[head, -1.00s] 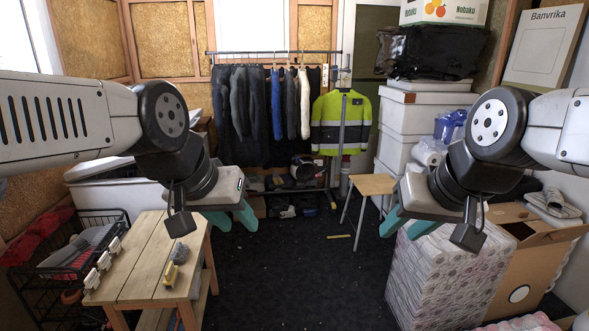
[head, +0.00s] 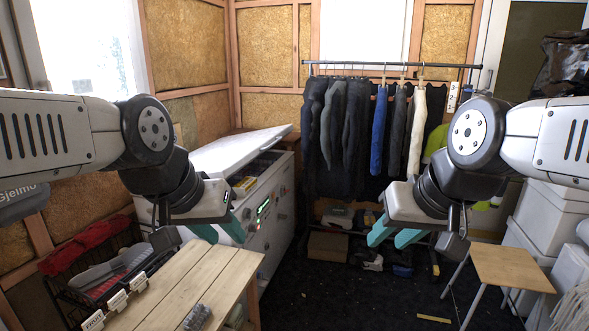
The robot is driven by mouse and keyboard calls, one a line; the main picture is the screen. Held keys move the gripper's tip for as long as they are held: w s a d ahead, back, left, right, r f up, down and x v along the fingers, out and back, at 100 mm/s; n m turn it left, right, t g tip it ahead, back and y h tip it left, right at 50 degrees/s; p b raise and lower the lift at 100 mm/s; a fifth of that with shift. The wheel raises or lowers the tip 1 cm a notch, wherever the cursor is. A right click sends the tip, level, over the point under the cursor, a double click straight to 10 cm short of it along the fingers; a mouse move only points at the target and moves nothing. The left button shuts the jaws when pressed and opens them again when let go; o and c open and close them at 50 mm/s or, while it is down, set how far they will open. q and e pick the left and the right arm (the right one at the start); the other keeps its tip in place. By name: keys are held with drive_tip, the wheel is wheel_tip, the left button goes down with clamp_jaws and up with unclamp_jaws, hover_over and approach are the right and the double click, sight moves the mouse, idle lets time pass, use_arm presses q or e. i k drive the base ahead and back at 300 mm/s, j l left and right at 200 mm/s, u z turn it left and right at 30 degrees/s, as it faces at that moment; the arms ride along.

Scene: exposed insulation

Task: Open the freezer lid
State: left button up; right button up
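The white chest freezer (head: 283,212) stands at centre left, partly behind my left arm. Its white lid (head: 235,148) is tilted and partly raised, and packages (head: 243,184) show in the gap under it. My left gripper (head: 220,233) is open and empty, with its teal fingers apart. It appears in front of the freezer's front face; I cannot tell whether it touches. My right gripper (head: 393,236) is open and empty, to the right of the freezer and in front of the clothes rack. My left arm hides the freezer's left part.
A wooden table (head: 180,285) with small items stands in front of the freezer. A black wire basket (head: 100,270) with cloths is at left. The clothes rack (head: 390,66) is behind, and a small wooden stool (head: 510,268) is at right. Dark floor (head: 350,300) is clear in the middle.

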sight(223, 157)
drive_tip(key=i+l+u, duration=0.5)
drive_tip(key=i+l, duration=0.15)
drive_tip(key=l+u, duration=0.15)
drive_tip(key=u, duration=0.25)
drive_tip(key=i+l+u, duration=0.25)
drive_tip(key=l+u, duration=0.2)
drive_tip(key=i+l+u, duration=0.25)
drive_tip(key=l, duration=0.2)
drive_tip(key=i+l, duration=0.15)
drive_tip(key=l, duration=0.4)
drive_tip(key=i+l+u, duration=0.1)
drive_tip(key=l, duration=0.5)
drive_tip(key=i+l, duration=0.15)
drive_tip(key=l, duration=0.4)
drive_tip(key=i+l+u, duration=0.15)
drive_tip(key=l, duration=1)
drive_tip(key=i+u, duration=0.05)
